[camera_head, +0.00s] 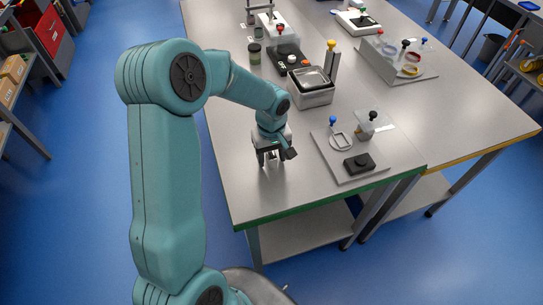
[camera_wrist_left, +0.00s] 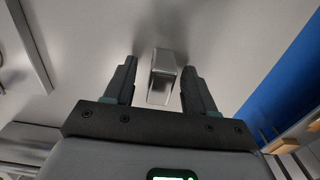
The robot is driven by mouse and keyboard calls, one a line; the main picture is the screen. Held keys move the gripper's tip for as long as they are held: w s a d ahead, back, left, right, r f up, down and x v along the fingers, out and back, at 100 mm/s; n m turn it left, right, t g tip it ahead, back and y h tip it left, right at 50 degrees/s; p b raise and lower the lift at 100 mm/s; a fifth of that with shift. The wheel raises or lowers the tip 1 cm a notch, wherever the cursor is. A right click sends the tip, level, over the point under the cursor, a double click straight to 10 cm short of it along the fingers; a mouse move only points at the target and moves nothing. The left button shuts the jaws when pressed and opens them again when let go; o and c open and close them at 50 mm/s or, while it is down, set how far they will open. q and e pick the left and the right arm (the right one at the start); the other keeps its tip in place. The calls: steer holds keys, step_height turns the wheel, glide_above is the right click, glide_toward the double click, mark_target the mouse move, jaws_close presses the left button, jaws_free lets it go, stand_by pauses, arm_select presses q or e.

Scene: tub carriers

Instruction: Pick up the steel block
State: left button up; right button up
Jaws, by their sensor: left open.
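The steel block (camera_wrist_left: 162,72) is a small, shiny upright bar in the left wrist view. It stands on the grey table top and shows between the two dark fingers of my left gripper (camera_wrist_left: 160,68), with a gap on each side. The fingers are apart and I see no contact with the block. In the head view my left gripper (camera_head: 271,160) points down, low over the near left part of the table (camera_head: 235,180). I cannot make the block out clearly there, as the gripper covers that spot. My right gripper is not in view.
Right of the gripper lies a grey board (camera_head: 335,165) with a black block (camera_head: 359,163) and a blue-knobbed piece (camera_head: 333,121). Behind stands a metal tub (camera_head: 312,97) beside a yellow-topped post (camera_head: 331,55). The green front edge (camera_head: 330,202) is close. Bare table lies around the gripper.

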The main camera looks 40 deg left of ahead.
arm_select(q)
steer(key=shift+s+f, duration=0.1)
jaws_close()
